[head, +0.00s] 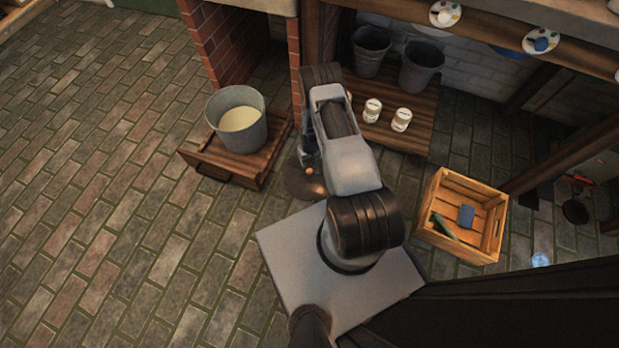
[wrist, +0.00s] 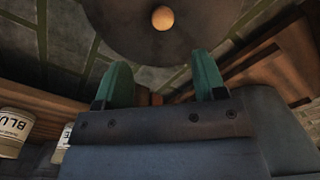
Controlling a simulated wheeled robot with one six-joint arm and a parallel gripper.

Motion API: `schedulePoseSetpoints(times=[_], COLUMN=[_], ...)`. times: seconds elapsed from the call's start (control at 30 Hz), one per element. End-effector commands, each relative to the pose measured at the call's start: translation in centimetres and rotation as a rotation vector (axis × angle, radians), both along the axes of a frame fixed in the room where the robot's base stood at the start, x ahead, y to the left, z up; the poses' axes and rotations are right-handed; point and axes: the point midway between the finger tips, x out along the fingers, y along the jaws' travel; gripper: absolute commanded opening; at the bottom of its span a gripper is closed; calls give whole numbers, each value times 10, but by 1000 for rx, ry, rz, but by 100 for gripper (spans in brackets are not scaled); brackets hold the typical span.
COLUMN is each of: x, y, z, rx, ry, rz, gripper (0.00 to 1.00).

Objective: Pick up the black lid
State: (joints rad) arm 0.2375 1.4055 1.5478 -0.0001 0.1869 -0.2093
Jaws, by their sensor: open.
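The black lid (wrist: 185,32) is a dark round disc with a small orange-tan knob (wrist: 162,18), at the top of the wrist view. In the head view the lid (head: 296,183) is partly hidden by my arm, right of the bucket's wooden stand. I cannot tell whether it rests flat on the floor. My gripper (wrist: 161,65) has two green fingers, apart with nothing between them. The fingertips point toward the lid's near edge, with the knob beyond them. In the head view my gripper is mostly hidden by my arm.
A metal bucket (head: 250,137) with cream contents stands on a low wooden stand (head: 230,172). Two pale jars (head: 372,110) (head: 401,120) stand on a wooden shelf (head: 415,140), with dark buckets behind. A wooden crate (head: 435,190) is at right. The brick floor at left is clear.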

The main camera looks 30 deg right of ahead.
Motion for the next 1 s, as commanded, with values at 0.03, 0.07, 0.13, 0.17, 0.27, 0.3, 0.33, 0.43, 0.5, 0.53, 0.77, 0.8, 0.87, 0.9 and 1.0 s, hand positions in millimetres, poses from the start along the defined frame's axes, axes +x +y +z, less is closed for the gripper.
schedulePoseSetpoints(times=[0.03,0.07,0.13,0.17,0.27,0.3,0.33,0.43,0.5,0.53,0.77,0.8,0.87,0.9,1.0], x=[-1,-1,-1,-1,-1,-1,-1,0,0,0,0,1,2,2,2], y=[0,0,0,0,0,0,0,0,0,0,2,2,3,3,3], z=[-16,-22,-34,-39,-53,-58,-61,-67,-69,-69,-85,-91,-99,-106,-117], rx=[0,0,0,0,0,0,0,0,0,0,1,1,0,1,0], ry=[2,2,2,1,1,1,1,1,1,1,3,2,2,3,1], rz=[0,0,0,0,0,0,0,0,0,0,0,1,1,1,0], gripper=[64,64,64,64,64,64,64,64,64,64,64,64,64,64,64])
